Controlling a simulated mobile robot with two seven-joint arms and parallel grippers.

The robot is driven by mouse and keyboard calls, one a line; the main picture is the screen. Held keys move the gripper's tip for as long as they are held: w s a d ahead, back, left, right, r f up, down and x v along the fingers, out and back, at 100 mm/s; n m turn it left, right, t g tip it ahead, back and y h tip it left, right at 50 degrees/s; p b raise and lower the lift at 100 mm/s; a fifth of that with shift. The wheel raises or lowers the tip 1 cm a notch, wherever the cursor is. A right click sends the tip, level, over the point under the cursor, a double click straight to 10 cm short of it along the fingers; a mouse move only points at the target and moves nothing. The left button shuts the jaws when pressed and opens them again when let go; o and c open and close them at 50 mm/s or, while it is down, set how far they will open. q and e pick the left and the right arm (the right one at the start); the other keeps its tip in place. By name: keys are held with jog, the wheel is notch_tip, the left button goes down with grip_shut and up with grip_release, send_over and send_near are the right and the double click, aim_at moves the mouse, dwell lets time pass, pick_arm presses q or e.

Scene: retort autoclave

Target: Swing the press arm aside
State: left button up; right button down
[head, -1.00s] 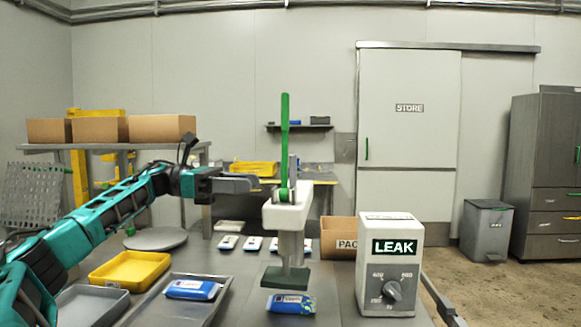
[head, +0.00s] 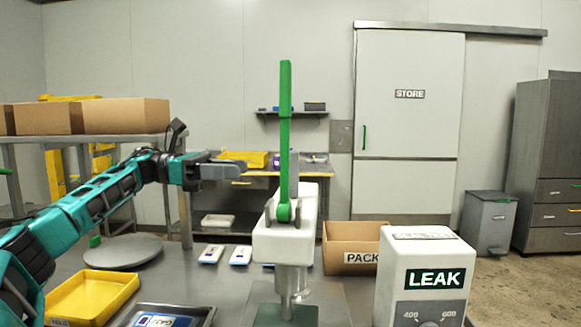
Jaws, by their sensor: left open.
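The press stands in the middle of the steel table, with a white press arm (head: 285,235) and an upright green lever (head: 285,130) on top. Below the arm a grey ram (head: 291,280) goes down to a green pressing foot (head: 286,315) at the bottom edge. My left gripper (head: 238,166) reaches in from the left, open and empty. In the picture it is left of the lever and above the white arm, apart from both. My right gripper is not in view.
A white LEAK box (head: 426,272) stands right of the press, with an open PACK carton (head: 352,245) behind it. On the left are a yellow tray (head: 92,297), a grey tray (head: 205,310) holding a blue packet (head: 158,321), and a round grey plate (head: 110,252).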

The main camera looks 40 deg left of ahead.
pick_arm(q)
jog(key=p, duration=0.6)
send_over(294, 198)
jog(key=a, duration=0.2)
jog(key=shift+d+r, duration=0.2)
jog(key=shift+d, duration=0.05)
jog(key=shift+w+d+f, duration=0.15)
jog(key=shift+w+d, duration=0.25)
jog(key=shift+d, duration=0.05)
jog(key=shift+c, duration=0.5)
grip_shut()
